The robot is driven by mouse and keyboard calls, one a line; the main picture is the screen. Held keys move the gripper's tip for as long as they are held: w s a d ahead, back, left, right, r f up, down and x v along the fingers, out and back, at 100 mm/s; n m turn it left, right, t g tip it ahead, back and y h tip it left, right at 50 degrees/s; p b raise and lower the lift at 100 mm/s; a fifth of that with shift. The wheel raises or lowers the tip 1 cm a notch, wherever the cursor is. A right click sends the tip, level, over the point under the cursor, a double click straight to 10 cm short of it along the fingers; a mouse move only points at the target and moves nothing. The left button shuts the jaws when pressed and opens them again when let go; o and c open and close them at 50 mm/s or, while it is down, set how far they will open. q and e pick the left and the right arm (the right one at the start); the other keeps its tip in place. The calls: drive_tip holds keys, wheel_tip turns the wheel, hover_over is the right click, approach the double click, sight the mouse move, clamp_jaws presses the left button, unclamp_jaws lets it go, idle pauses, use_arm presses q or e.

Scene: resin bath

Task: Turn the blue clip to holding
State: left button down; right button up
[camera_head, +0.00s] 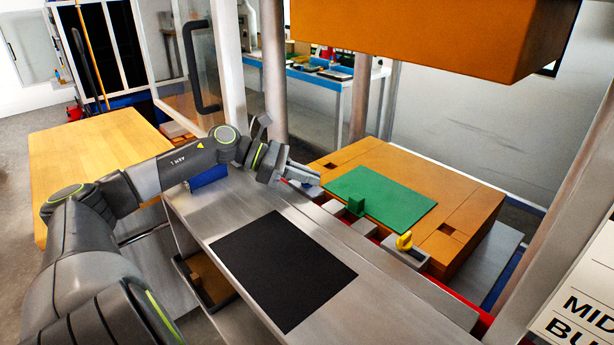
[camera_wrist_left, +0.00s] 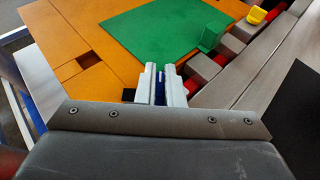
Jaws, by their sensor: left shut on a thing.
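My left gripper (camera_head: 304,176) reaches over the metal ledge to the near left corner of the orange block (camera_head: 462,197). In the left wrist view its two fingers (camera_wrist_left: 160,86) are shut on the blue clip (camera_wrist_left: 160,92), which shows as a narrow dark blue strip between them. The fingers hide most of the clip, so its turn angle cannot be told. A yellow clip (camera_head: 404,242) stands at the other end of the same edge, and shows in the wrist view too (camera_wrist_left: 257,15). My right gripper is out of view.
A green sheet (camera_head: 385,195) with a raised green block (camera_head: 356,204) lies on the orange block. Grey blocks (camera_head: 362,228) line the near edge. A large orange block (camera_head: 430,35) hangs above.

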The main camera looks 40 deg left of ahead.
use_arm(q)
drive_tip(key=c, duration=1.5)
unclamp_jaws()
drive_tip(key=shift+s+d+f, duration=0.15)
drive_tip(key=shift+s+f, duration=0.05)
drive_tip(key=shift+s, duration=0.05)
drive_tip(key=shift+c, duration=0.2)
drive_tip(key=shift+w+a, duration=0.2)
drive_tip(key=shift+w, duration=0.1)
wheel_tip(320, 180, up, 8)
drive_tip(key=shift+r+b, duration=0.25)
drive_tip(key=shift+b, duration=0.5)
drive_tip(key=shift+r, duration=0.6)
